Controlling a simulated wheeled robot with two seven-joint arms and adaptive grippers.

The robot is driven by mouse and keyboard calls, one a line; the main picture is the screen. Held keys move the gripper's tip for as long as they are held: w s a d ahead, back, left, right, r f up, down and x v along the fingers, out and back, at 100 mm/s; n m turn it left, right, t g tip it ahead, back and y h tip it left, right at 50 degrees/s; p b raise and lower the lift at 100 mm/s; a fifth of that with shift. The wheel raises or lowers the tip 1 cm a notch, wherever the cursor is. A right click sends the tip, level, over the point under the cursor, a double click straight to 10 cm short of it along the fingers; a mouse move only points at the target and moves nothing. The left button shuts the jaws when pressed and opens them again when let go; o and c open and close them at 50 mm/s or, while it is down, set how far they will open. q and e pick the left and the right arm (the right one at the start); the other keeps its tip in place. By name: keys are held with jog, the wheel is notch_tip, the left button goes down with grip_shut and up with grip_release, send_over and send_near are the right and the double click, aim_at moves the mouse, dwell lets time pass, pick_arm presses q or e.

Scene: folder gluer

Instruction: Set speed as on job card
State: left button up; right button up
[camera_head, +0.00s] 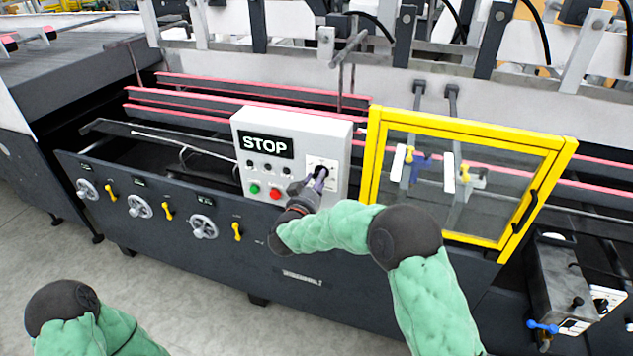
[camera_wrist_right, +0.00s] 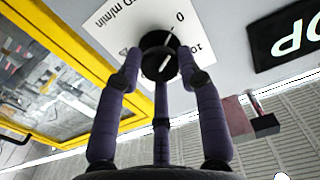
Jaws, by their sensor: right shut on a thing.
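The white control box (camera_head: 254,187) stands on the front rail of the machine with a display that reads STOP (camera_head: 265,144). A black speed knob (camera_wrist_right: 159,56) with a white pointer line sits on a white scale plate (camera_wrist_right: 115,22) with numbers, of which 0 and 10 show. My right gripper (camera_head: 318,178) is at the box's right side, its purple fingers shut around the knob; it also shows in the wrist view (camera_wrist_right: 160,75). The job card cannot be made out. My left arm shows only at the lower left; its gripper is out of view.
A green button (camera_head: 255,189) and a red button (camera_head: 275,194) sit left of my right gripper. A yellow-framed guard (camera_head: 371,165) stands just right of the box. Handwheels (camera_head: 140,206) and yellow levers (camera_head: 168,211) line the front panel.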

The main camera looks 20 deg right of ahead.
jog(key=shift+r+m, duration=0.3)
jog(key=shift+m, duration=0.1)
jog(key=m+b, duration=0.5)
jog(key=m, duration=0.1)
jog(key=shift+d+b, duration=0.1)
jog(key=shift+b, duration=0.2)
jog(key=m+b, duration=0.2)
jog(key=m, duration=0.1)
jog(key=shift+m+b, duration=0.4)
jog(key=shift+d+r+m+b, duration=0.1)
jog(key=shift+m+b, duration=0.25)
jog(key=shift+m, duration=0.15)
jog(key=o, duration=1.1)
jog(key=shift+s+d, duration=0.1)
jog(key=shift+s, duration=0.05)
jog(key=shift+f, duration=0.25)
